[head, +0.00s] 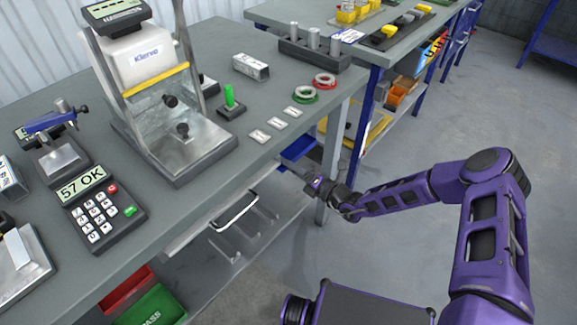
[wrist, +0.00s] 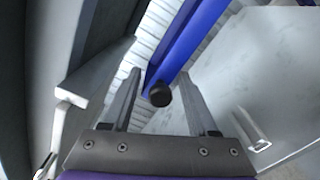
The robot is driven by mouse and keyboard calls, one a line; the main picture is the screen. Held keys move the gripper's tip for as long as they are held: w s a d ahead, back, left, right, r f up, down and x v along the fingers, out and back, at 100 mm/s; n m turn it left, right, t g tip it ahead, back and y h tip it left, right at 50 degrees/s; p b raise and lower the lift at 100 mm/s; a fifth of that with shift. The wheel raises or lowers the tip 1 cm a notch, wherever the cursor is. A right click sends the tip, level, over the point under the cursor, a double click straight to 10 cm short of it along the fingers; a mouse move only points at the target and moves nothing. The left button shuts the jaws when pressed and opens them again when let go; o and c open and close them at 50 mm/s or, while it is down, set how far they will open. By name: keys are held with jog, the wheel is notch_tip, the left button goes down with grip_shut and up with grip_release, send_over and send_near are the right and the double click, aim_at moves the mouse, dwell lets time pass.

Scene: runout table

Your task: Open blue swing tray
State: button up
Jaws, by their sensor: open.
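The blue swing tray (head: 298,150) shows partly below the table's edge in the head view, beside a table leg; the tabletop hides some of it. In the wrist view the tray (wrist: 187,38) is a blue strip running from upper right to the centre, with a round black knob (wrist: 160,95) at its near end. My gripper (head: 311,182) is just in front of and below the tray. In the wrist view my gripper (wrist: 160,76) is open, with the knob between its two fingers. A gap shows on both sides of the knob, and I see no contact.
A table leg (head: 334,150) stands close to my gripper. A drawer with a pale handle (head: 236,211) is to the left under the tabletop (head: 220,150). Red and green bins (head: 152,303) sit lower left. The floor right of the table is clear around my arm.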

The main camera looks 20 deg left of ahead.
jog(key=shift+w+a, duration=0.15)
jog(key=shift+a, duration=0.1)
grip_shut()
dwell(1.4)
